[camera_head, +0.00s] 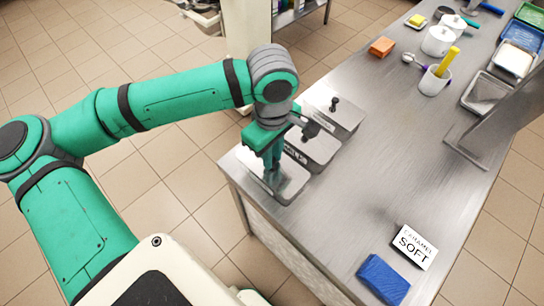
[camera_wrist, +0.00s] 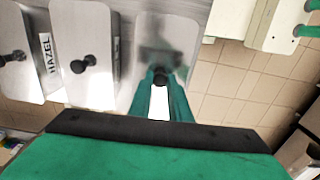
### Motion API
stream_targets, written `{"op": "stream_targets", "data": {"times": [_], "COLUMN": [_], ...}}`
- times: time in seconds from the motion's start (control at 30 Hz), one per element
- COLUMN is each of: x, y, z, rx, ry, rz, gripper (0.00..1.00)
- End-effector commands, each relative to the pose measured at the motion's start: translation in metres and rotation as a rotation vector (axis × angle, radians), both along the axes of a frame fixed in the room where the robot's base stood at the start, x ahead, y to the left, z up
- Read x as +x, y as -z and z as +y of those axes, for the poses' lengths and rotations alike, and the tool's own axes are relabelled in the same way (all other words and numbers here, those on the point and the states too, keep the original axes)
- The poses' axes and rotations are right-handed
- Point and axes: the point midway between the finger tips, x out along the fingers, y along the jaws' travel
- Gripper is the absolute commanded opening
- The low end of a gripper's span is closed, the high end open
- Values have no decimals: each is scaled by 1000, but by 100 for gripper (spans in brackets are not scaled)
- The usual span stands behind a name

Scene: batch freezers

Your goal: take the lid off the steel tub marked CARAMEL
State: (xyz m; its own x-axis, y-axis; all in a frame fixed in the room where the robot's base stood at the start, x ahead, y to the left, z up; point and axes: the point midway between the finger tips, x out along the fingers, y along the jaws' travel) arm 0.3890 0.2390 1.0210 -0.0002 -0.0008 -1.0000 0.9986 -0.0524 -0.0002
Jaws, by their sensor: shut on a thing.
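Three steel tubs with flat lids and black knobs stand in a row at the counter's near left corner in the head view. My gripper (camera_wrist: 160,96) is over the nearest one and shut on the dark knob (camera_wrist: 160,79) of its steel lid (camera_head: 287,185); this lid also shows in the wrist view (camera_wrist: 172,38). Whether the lid is raised is unclear. No CARAMEL marking is readable on a tub. A HAZEL label (camera_wrist: 47,50) shows between the two lids further left in the wrist view. The middle lid (camera_head: 316,147) and far lid (camera_head: 343,116) are in place.
A card reading CARAMEL SOFT (camera_head: 414,247) and a blue block (camera_head: 383,279) lie on the steel counter (camera_head: 345,205). White pots (camera_head: 438,41), an orange block (camera_head: 382,47) and trays are further back. The counter between is largely clear.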

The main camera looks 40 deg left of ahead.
Motion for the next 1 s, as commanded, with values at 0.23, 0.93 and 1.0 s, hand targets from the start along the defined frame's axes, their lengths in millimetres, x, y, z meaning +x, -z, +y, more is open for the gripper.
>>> {"op": "stream_targets", "data": {"times": [0.23,0.93,1.0], "x": [1,-122,-128], "y": [-27,-120,-123], "z": [1,-27,-29], "rx": [4,1,1], "ry": [-1,-2,-1], "rz": [-2,-1,-1], "gripper": [0,0,0]}}
